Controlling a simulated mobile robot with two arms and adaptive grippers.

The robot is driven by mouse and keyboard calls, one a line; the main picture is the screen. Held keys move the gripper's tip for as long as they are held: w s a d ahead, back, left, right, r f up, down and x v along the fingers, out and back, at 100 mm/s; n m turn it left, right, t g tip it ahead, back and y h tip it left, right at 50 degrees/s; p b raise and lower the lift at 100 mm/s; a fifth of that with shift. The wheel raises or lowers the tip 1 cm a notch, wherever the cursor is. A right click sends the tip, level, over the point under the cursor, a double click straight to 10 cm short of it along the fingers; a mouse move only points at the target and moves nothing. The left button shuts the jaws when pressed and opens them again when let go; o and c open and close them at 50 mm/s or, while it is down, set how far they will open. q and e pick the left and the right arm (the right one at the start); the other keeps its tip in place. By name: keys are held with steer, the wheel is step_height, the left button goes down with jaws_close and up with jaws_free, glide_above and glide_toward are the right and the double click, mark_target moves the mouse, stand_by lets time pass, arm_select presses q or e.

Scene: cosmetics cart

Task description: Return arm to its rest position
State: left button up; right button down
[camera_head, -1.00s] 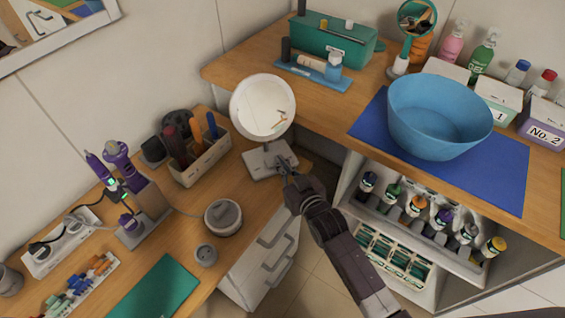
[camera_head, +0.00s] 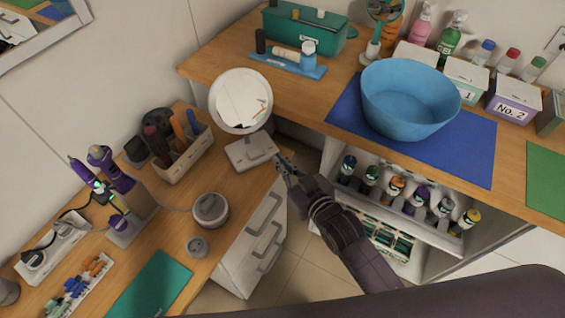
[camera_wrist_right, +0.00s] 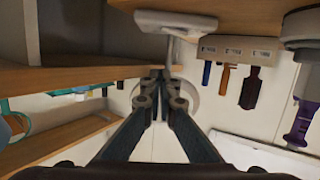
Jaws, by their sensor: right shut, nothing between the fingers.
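My right gripper (camera_head: 284,168) is shut and empty in the head view, close to the right of the base of the white round mirror (camera_head: 242,100), over the gap between the two counters. In the right wrist view the fingers of my right gripper (camera_wrist_right: 163,78) converge at the centre with nothing between them. The mirror's base (camera_head: 250,152) stands on the left wooden counter, upside down in the wrist view. My right arm comes in from the lower right of the head view. My left gripper does not show.
A blue bowl (camera_head: 408,105) stands on a blue mat (camera_head: 470,150) on the right counter. Below is an open drawer of bottles (camera_head: 400,215). A tool caddy (camera_head: 190,158), lidded jar (camera_head: 210,210) and white drawer unit (camera_head: 255,250) are on the left side.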

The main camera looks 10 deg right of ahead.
steer(key=shift+s+d+r, duration=0.1)
steer(key=shift+s+d, duration=0.05)
steer(key=shift+s, duration=0.2)
stand_by(0.3)
